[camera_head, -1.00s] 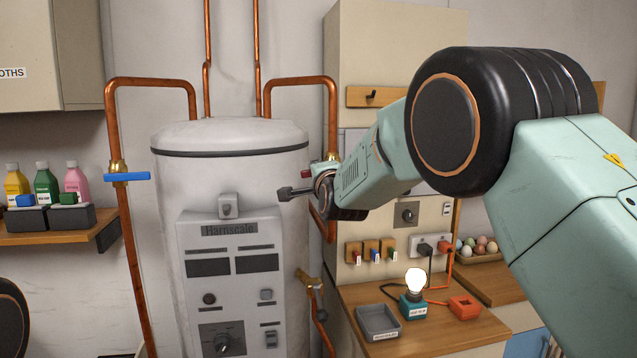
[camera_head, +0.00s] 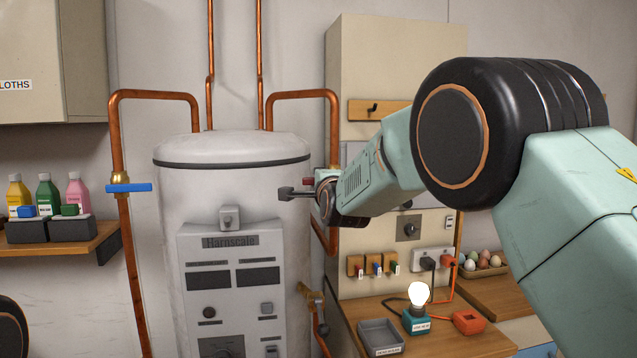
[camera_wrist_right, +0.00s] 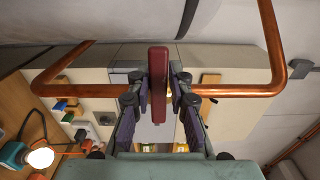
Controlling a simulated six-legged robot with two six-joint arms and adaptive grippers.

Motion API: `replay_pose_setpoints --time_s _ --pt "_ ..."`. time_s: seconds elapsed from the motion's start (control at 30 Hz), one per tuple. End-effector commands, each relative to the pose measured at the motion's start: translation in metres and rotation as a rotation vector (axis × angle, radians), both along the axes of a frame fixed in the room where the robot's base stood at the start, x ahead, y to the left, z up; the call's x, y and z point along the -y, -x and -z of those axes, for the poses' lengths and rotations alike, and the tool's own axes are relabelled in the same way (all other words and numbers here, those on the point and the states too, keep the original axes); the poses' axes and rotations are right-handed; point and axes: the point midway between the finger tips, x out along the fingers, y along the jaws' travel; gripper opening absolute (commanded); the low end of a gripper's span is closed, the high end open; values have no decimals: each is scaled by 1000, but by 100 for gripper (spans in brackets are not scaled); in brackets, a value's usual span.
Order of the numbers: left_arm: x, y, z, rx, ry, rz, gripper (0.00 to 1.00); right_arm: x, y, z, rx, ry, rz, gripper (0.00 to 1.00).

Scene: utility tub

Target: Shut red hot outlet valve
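The red valve handle (camera_wrist_right: 158,82) stands as an upright bar in the middle of the right wrist view, next to the copper outlet pipe (camera_wrist_right: 270,50). The fingers of my right gripper (camera_wrist_right: 158,98) are on either side of it, with narrow gaps showing, so the gripper looks open around the handle. In the head view only a small red end of the handle (camera_head: 308,181) shows beside my right gripper (camera_head: 290,193), in front of the right-hand pipe (camera_head: 334,130) of the white water heater (camera_head: 235,150). The valve body is mostly hidden. My left gripper is out of view.
A blue valve handle (camera_head: 129,187) lies crosswise on the left pipe. A drain tap (camera_head: 312,297) sits low at the heater's right. A wooden bench (camera_head: 455,340) with a lit bulb (camera_head: 418,294) and grey tray (camera_head: 380,337) stands right, below my arm. Bottles sit on the left shelf (camera_head: 60,243).

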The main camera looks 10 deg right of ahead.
Motion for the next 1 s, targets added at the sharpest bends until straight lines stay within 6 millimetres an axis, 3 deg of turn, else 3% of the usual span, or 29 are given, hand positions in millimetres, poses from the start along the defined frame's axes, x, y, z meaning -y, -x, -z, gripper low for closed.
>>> replay_pose_setpoints --time_s 0.2,0.57,1.0 --pt "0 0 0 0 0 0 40 0 0 0 0 3 0 40" --pt "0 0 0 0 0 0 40 0 2 0 -2 5 -1 40" --pt "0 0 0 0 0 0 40 -2 53 0 -1 7 -1 40"
